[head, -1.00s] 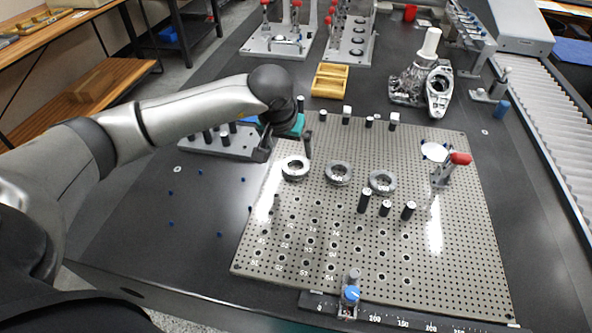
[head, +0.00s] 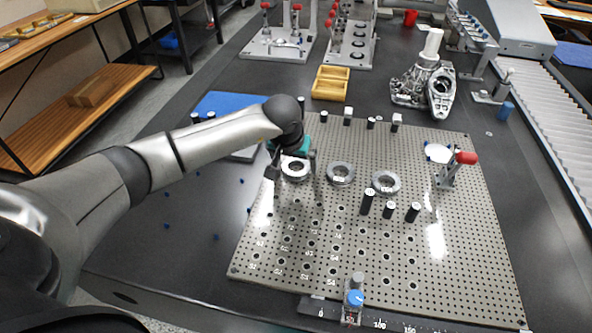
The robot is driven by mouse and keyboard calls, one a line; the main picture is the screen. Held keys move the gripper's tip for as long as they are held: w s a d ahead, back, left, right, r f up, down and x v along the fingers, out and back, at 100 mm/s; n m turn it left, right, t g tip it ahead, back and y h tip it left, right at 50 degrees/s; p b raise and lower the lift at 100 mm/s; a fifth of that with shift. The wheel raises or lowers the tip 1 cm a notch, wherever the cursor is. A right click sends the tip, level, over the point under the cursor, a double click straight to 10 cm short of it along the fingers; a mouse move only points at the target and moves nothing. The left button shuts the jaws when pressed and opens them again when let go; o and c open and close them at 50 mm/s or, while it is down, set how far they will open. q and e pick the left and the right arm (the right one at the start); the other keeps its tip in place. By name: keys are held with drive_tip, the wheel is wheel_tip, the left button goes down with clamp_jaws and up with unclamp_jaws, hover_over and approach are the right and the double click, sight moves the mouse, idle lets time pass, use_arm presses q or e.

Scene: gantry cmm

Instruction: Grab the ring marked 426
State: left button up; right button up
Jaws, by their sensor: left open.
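Three grey metal rings lie in a row on the perforated plate (head: 340,255): a left ring (head: 295,177), a middle ring (head: 341,173) and a right ring (head: 386,182). Each has a small pale label, too small to read, so I cannot tell which is 426. My left gripper (head: 293,171) is open over the left ring, with one finger to each side of it in the picture. I see nothing held. I cannot tell how high the fingertips are above the plate. My right gripper is out of view.
Black pins (head: 389,211) stand in front of the right ring. A red-handled clamp (head: 452,168) stands at the plate's right. Several short posts line the back edge. A blue pad (head: 229,103) lies behind my left arm. The dark table (head: 190,225) has free room left of the plate.

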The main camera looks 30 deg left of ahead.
use_arm(q)
clamp_jaws()
idle(0.9)
